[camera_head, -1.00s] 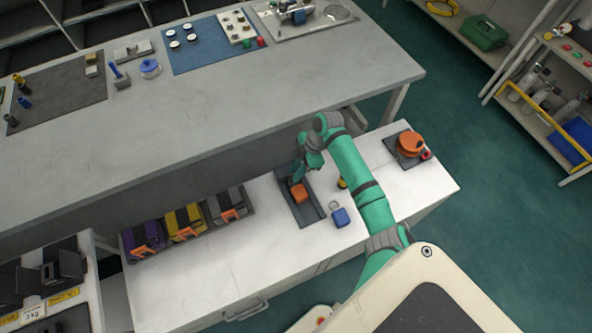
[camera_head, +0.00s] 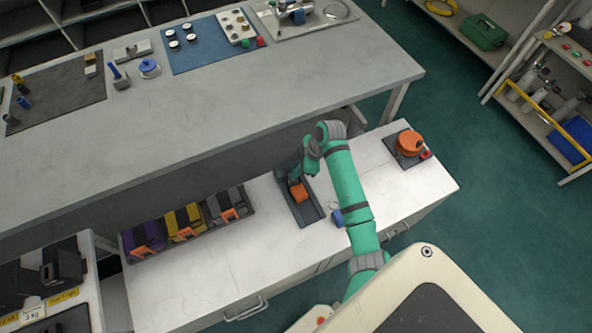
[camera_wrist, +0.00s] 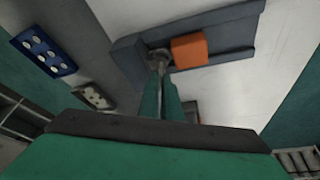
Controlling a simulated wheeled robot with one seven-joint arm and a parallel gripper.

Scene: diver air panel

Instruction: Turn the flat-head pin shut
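A dark grey panel (camera_head: 309,214) lies on the white lower bench, with an orange block (camera_head: 300,192) on it. Both show in the wrist view, the panel (camera_wrist: 228,22) and the block (camera_wrist: 189,50). A small grey metal piece, apparently the flat-head pin (camera_wrist: 156,53), stands beside the block on the panel. My gripper (camera_head: 294,176) reaches down to the panel's far end. In the wrist view its green fingers (camera_wrist: 158,72) are close together, their tips at the pin and seemingly closed on it. The tips hide much of the pin, so its angle is unclear.
A blue padlock-like item (camera_head: 338,217) sits right of the panel, partly behind my arm. Purple, yellow and grey cases (camera_head: 184,222) stand to the left. An orange round item (camera_head: 409,144) is at the right end. The higher grey workbench (camera_head: 200,110) stands behind.

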